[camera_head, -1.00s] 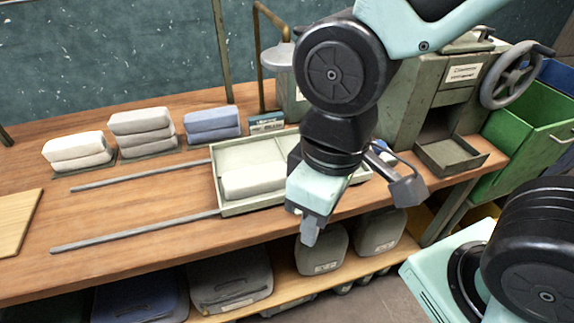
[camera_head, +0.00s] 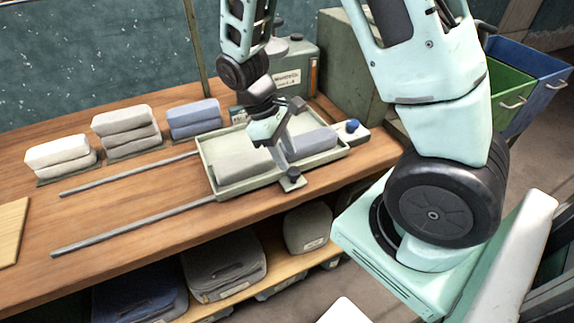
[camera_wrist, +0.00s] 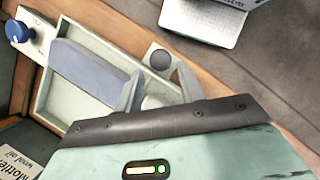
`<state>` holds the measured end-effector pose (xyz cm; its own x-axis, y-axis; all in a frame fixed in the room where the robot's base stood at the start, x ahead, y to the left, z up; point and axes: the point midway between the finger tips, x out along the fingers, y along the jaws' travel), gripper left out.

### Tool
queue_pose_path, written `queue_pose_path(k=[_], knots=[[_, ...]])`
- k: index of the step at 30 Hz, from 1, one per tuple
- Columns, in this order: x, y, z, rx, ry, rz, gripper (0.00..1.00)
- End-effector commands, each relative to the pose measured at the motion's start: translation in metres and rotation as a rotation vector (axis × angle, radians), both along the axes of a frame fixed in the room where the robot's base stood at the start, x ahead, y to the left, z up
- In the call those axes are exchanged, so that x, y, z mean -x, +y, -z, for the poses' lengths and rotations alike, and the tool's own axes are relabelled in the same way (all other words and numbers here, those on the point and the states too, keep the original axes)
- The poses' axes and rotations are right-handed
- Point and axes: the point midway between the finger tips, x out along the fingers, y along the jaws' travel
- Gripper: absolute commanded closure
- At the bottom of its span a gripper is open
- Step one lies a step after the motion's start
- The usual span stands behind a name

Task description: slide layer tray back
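The layer tray (camera_head: 222,191) is a shallow pale grey-green tray on the wooden bench, at the right end of two grey rails (camera_head: 130,228). It holds a pale folded block (camera_head: 238,160) on the left and a blue-grey block (camera_head: 316,141) on the right. The blue block also shows in the wrist view (camera_wrist: 88,75). My gripper (camera_head: 287,163) is down at the tray's front wall. Its fingers look apart, one inside and one outside the wall. Firm contact cannot be made out.
Stacks of white (camera_head: 60,155), grey (camera_head: 126,132) and blue (camera_head: 195,118) folded blocks stand behind the rails. A green metal box (camera_head: 290,68) stands behind the tray. The bench between the rails is clear. Grey bundles (camera_head: 222,266) lie on the shelf below.

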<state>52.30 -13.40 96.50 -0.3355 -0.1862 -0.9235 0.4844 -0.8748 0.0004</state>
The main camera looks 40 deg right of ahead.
Motion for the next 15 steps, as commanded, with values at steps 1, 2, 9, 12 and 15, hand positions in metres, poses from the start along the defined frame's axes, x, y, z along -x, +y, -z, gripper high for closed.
queue_pose_path(k=[1,2,9,12,15], knots=[[0.004,-0.002,0.008,0.001,0.006,0.001,0.61],[0.006,-0.003,0.012,0.001,0.006,0.001,0.61],[0.014,-0.007,0.036,0.0,0.002,0.0,0.61],[0.015,-0.007,0.04,-0.001,0.0,0.0,0.61],[0.015,-0.008,0.041,0.0,-0.001,0.0,0.61]])
